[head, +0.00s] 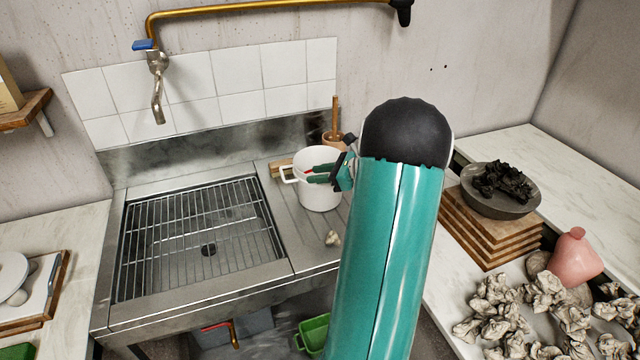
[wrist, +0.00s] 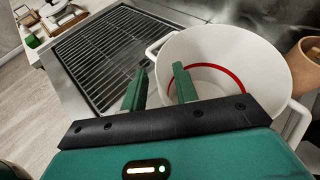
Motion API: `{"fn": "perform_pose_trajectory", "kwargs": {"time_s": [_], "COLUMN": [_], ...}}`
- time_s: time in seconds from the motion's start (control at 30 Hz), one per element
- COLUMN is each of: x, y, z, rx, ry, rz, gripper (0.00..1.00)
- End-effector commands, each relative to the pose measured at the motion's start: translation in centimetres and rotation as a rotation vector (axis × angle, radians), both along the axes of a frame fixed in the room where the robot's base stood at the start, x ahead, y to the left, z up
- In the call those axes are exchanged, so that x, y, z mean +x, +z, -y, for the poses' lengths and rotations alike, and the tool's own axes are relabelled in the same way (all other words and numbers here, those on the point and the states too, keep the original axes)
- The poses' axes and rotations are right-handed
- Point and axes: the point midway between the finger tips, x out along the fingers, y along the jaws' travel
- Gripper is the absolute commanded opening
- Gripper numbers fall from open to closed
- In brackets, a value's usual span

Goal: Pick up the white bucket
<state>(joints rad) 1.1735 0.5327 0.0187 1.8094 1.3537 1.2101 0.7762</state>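The white bucket (head: 319,194) stands upright on the steel drainboard to the right of the sink grid in the head view. It has side handles and a red ring inside, seen in the wrist view (wrist: 232,62). My gripper (head: 312,174) is at the bucket's rim, its green fingers reaching across the top. In the wrist view my gripper (wrist: 160,85) has its two fingers spread apart, one left of the bucket's near wall and one over its inside. Whether either finger touches the wall cannot be told. Part of the bucket's right side is hidden by my arm in the head view.
The sink grid (head: 200,240) lies left of the bucket. A brown pot (head: 334,140) with a wooden stick stands close behind it. A small pale lump (head: 332,238) lies in front. A steel backsplash (head: 215,150) runs behind.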

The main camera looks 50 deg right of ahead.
Motion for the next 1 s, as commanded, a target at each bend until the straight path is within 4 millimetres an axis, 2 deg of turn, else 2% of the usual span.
{"fn": "perform_pose_trajectory", "kwargs": {"time_s": [0.13, 0.37, 0.53, 1.0], "x": [1.8, 2.1, 2.1, 2.1], "y": [-0.8, -0.9, -0.9, -0.9], "z": [-0.6, -0.6, -0.6, -0.6], "rx": [0.001, 0.0, 0.0, 0.0], "ry": [0.001, -0.001, 0.0, -0.001], "rz": [0.001, 0.0, 0.0, 0.0], "gripper": [0.3, 0.3, 0.0, 0.0]}}
